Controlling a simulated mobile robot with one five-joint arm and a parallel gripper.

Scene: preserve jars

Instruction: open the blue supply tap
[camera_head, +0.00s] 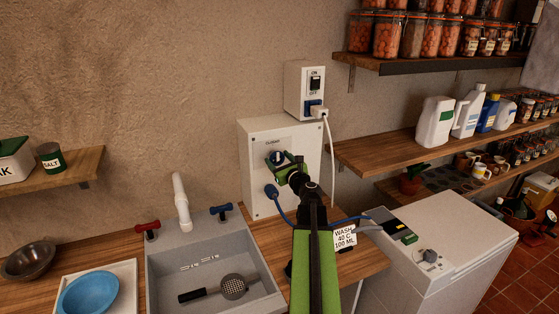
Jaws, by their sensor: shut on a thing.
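The blue supply tap (277,157) is on the front of a white wall box (259,137), under a small label that seems to read "CLOSED". My gripper (284,161) reaches up to the box from below and is shut on the tap's handle. The green and black jaws hide most of the handle, so its exact angle is hard to see. A blue hose (280,209) joins a blue fitting on the box below the tap and runs right behind my arm.
A sink (158,267) with red and blue taps stands at left, a strainer lying in it. A white switch box (304,88) with a plugged-in white cable is above right. A white washing machine (455,235) stands at right. Shelves with jars and bottles line the right wall.

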